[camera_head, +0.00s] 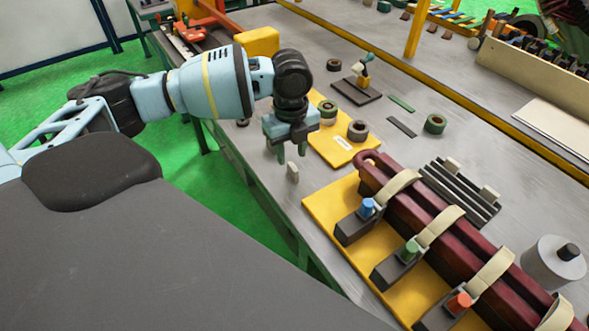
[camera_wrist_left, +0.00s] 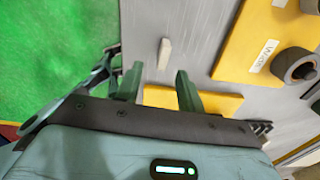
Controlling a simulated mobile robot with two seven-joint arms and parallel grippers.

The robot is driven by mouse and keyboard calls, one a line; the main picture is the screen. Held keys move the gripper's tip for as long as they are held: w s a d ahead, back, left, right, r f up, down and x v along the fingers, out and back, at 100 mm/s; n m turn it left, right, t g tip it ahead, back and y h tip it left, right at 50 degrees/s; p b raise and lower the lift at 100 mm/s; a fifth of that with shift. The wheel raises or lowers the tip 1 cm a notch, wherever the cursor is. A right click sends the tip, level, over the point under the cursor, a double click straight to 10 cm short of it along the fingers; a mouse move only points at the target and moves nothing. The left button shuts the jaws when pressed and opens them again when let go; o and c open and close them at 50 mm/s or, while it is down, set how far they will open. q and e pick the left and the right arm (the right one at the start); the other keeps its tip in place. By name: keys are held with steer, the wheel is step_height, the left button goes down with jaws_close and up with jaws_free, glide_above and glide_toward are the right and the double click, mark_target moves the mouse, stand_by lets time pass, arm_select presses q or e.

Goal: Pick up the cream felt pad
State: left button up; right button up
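The cream felt pad (camera_head: 292,172) is a small pale block on the grey bench top, close to the bench's left edge. My left gripper (camera_head: 291,153) is above it, pointing down, with its two green fingers apart and nothing between them. In the left wrist view the pad (camera_wrist_left: 164,53) shows beyond the fingertips of the open gripper (camera_wrist_left: 158,82), roughly in line with the gap. The pad looks clear of the fingers. My right gripper is not in either view.
A yellow board (camera_head: 333,153) with tape rolls lies just beyond the pad. A yellow plate (camera_head: 320,203) carries dark red bars (camera_head: 430,221) with cream straps and coloured clamps nearer. A dark ribbed block (camera_head: 462,188) holds other cream pieces. Green floor lies left of the bench edge.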

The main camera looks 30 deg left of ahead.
mark_target(293, 167)
arm_select(q)
steer(key=shift+w+f, duration=0.15)
steer(key=shift+f, duration=1.6)
steer(key=shift+w+f, duration=0.15)
steer(key=shift+f, duration=1.6)
jaws_close()
